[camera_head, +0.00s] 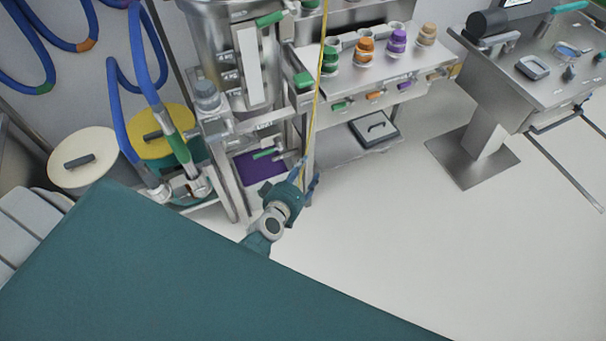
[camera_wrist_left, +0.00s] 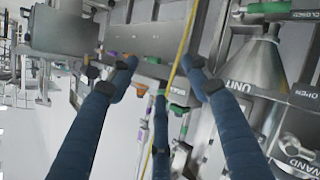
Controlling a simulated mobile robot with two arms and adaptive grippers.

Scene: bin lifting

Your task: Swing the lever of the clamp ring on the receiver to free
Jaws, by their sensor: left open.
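The receiver (camera_head: 215,35) is a steel vessel at the top of the head view, left of centre. A green-handled lever (camera_head: 269,19) shows at its right side; I cannot tell for certain that it belongs to the clamp ring. In the left wrist view a steel cone (camera_wrist_left: 256,68) stands at the right, with a green lever (camera_wrist_left: 264,8) and a "CLOSED" label above it. My left gripper (camera_head: 304,174) is open, low in front of the frame and well below the receiver. Its blue fingers (camera_wrist_left: 160,72) hold nothing visible. My right gripper is out of view.
A yellow line (camera_head: 316,95) hangs just beside my left gripper. A steel bench (camera_head: 395,75) with coloured-lidded jars stands behind. A yellow-lidded drum (camera_head: 160,145) and blue hoses (camera_head: 140,60) are at left, a console (camera_head: 540,80) at right.

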